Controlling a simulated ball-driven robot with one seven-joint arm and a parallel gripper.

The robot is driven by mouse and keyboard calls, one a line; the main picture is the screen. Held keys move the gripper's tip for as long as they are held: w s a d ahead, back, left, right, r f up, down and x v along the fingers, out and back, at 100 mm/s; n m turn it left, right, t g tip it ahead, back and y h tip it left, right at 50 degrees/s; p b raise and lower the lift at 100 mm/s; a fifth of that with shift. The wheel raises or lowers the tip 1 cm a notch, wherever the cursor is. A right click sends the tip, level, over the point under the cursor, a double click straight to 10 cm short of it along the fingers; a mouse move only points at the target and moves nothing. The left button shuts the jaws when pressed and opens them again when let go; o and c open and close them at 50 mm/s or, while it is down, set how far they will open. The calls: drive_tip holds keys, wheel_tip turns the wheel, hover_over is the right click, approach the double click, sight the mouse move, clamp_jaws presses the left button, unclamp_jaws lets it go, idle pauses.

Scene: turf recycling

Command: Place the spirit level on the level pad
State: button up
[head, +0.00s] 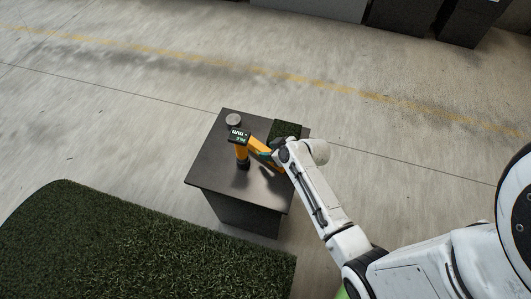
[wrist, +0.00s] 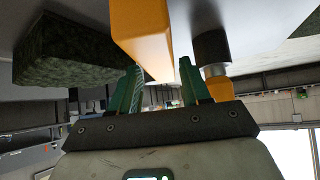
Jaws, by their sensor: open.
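The orange bar (head: 264,148), which looks like the spirit level, lies on the dark table beside the upright orange gauge. In the wrist view the orange bar (wrist: 143,32) is large and close, between the two green fingers. My gripper (wrist: 161,68) is open, with a finger on either side of the bar; I cannot tell whether they touch it. In the head view my gripper (head: 272,152) is at the bar's right part and partly hides it. I cannot identify the level pad for certain.
The turf block is left of the fingers in the wrist view (wrist: 65,60). A large turf slab (head: 140,245) lies in front.

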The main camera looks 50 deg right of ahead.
sight(266, 150)
drive_tip(key=shift+x, duration=1.5)
drive_tip(key=shift+c, duration=0.5)
clamp_jaws()
